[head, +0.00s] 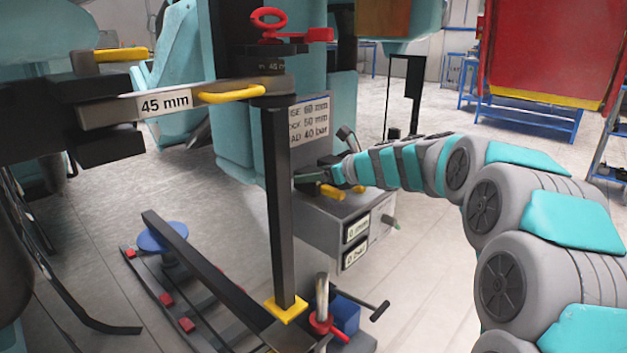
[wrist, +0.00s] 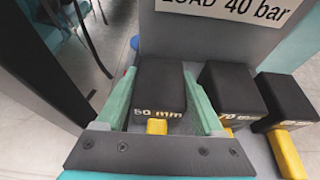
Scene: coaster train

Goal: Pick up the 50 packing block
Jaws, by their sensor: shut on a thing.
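In the wrist view a black packing block (wrist: 160,85) with a yellow tab stands between the two green fingers of my gripper (wrist: 157,78). Its white label looks like 50 mm, though the first digit is blurred. My gripper is shut on this block, one finger along each side. It still appears in line with the neighbouring blocks; I cannot tell whether it touches its support. In the head view my gripper (head: 322,176) is at the top of a grey box (head: 318,226), small and partly hidden near a black post.
Two more black blocks (wrist: 231,92) (wrist: 285,98) with yellow tabs stand close on the right in the wrist view. A sign (head: 309,121) is above the box. A tall black post (head: 279,200) stands left of my gripper.

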